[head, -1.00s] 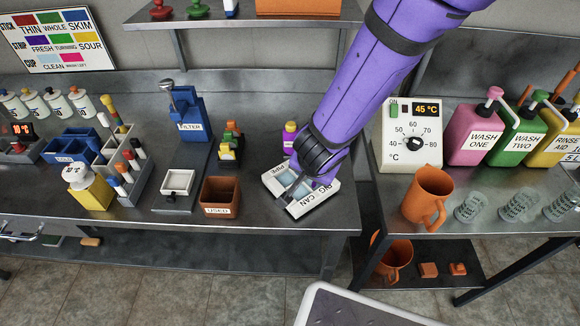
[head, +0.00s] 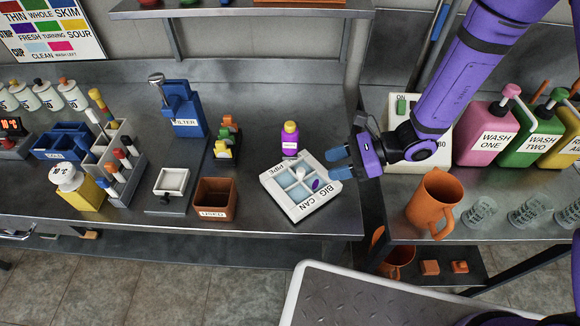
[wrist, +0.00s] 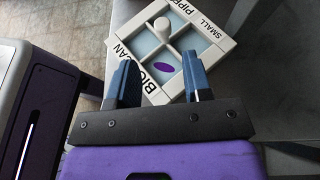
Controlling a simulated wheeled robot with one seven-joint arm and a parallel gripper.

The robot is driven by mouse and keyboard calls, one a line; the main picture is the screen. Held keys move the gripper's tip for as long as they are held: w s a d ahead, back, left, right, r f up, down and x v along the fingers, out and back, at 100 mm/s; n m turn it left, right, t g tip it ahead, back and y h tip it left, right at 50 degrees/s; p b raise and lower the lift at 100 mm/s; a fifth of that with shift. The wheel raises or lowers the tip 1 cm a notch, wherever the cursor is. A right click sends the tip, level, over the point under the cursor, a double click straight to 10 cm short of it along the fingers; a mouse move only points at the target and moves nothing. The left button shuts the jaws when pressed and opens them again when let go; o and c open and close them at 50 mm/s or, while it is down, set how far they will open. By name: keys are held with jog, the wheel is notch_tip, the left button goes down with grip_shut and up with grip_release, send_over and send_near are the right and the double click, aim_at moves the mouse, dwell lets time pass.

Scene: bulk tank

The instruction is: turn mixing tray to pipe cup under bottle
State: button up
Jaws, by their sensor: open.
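The mixing tray (head: 271,191) is a white square frame with four pale compartments and a knob at its centre. It lies flat on the steel bench, with PIPE lettering on its left side and BIG CAN on its front-right side. A purple oval spot (head: 316,184) is in the right compartment. A purple bottle (head: 290,140) with a yellow cap stands just behind the tray. My gripper (head: 337,163) is open and empty, just right of the tray. In the wrist view, the tray (wrist: 226,43) lies beyond my open fingers (wrist: 160,65).
A brown bin (head: 215,197) stands left of the tray, and a blue filter stand (head: 183,110) further back. On the right bench are an orange jug (head: 433,205), clear glasses (head: 480,213) and wash bottles (head: 487,133). A gap separates the two benches.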

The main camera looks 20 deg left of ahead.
aim_at(294, 173)
jog(key=shift+w+r, duration=0.1)
jog(key=shift+w, duration=0.05)
jog(key=shift+a+y, duration=0.1)
jog(key=shift+y, duration=0.2)
jog(key=x, duration=1)
jog(key=shift+a, duration=0.15)
grip_shut()
